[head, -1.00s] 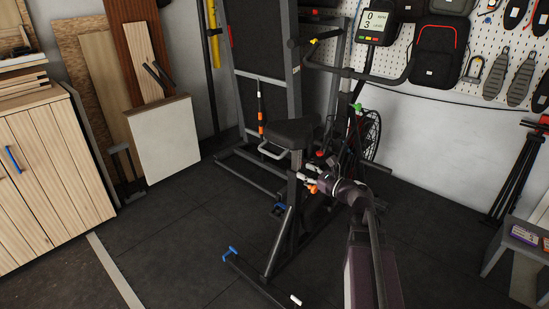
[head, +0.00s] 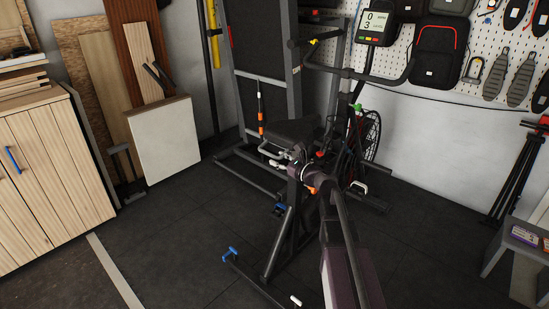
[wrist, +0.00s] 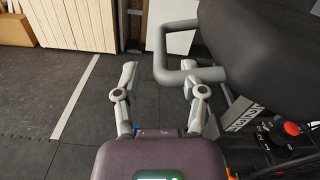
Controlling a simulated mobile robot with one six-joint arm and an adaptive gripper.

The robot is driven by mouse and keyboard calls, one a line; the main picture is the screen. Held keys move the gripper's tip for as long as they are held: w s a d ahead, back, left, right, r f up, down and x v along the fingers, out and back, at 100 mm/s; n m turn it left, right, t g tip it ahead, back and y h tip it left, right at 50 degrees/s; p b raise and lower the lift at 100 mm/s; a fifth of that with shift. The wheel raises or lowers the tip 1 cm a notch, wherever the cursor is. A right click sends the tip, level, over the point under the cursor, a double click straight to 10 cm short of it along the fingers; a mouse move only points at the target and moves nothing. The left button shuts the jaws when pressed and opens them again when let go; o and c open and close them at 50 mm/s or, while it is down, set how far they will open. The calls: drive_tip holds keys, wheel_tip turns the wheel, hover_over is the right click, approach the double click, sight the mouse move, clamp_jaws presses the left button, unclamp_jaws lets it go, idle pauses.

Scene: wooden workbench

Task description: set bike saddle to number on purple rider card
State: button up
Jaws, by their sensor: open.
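The bike saddle (head: 292,130) is black and sits on the exercise bike's post; its dark underside also fills the upper right of the wrist view (wrist: 275,45). A grey bent tube handle (wrist: 160,58) shows beside the saddle. My gripper (wrist: 166,72) is open, its fingers spread with the handle's corner between or just beyond the tips; I cannot tell whether they touch. In the head view my gripper (head: 286,156) is just below the saddle. A small purple card or box (head: 523,235) lies on a grey stool at the right; its print is unreadable.
A red knob (wrist: 292,128) on a black mount is right of my gripper. The bike's display (head: 375,24) reads 0 and 3. A blue-ended foot bar (head: 230,254) lies low in front. A wooden cabinet (head: 45,180) stands left, with clear floor between.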

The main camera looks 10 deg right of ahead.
drive_tip(key=shift+x, duration=1.1)
clamp_jaws()
